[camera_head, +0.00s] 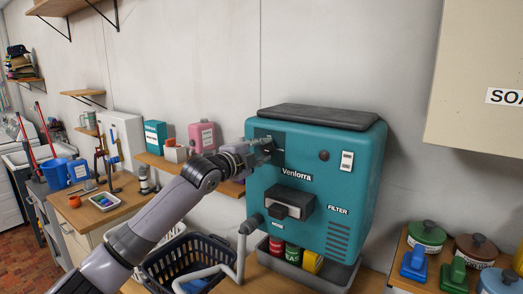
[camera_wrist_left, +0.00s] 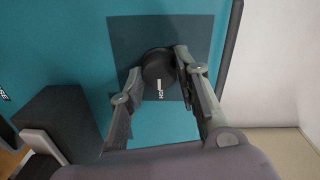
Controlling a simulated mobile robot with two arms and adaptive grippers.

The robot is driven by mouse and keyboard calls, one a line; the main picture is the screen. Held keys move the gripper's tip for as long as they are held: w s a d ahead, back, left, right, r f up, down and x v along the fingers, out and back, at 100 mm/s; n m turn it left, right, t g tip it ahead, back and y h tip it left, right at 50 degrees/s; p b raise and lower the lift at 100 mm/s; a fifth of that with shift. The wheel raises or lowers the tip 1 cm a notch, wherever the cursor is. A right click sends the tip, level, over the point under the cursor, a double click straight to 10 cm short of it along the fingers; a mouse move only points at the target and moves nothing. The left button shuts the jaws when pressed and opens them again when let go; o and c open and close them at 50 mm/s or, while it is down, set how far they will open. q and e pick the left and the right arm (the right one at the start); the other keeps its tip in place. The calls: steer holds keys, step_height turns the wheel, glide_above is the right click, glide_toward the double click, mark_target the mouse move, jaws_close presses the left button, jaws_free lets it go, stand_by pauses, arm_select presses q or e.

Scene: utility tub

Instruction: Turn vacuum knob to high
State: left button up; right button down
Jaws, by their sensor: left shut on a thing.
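The teal vacuum unit (camera_head: 330,175), labelled "Venlorra", stands by the wall right of centre in the head view. A dark square panel (camera_wrist_left: 205,35) on its front carries a round black knob (camera_wrist_left: 158,66) in the left wrist view. My left gripper (camera_wrist_left: 161,72) has one finger on each side of the knob and is shut on it. A white mark shows at the knob's lower edge, beside small lettering too small to read surely. In the head view my left gripper (camera_head: 266,152) reaches the panel and hides the knob. My right gripper is not in view.
A black block (camera_head: 289,203) juts from the unit's front below the panel. A hose (camera_head: 242,245) and a dark basket (camera_head: 185,262) are below left. A pink container (camera_head: 202,136) stands on the shelf to the left. Lidded pots (camera_head: 428,236) stand at the right.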

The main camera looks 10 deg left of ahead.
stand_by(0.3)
arm_select(q)
steer(key=o, duration=1.2)
steer(key=shift+c, duration=0.2)
steer(key=shift+s, duration=0.1)
steer(key=v, duration=1.1)
steer(key=shift+s+a, duration=0.2)
steer(key=shift+s, duration=0.15)
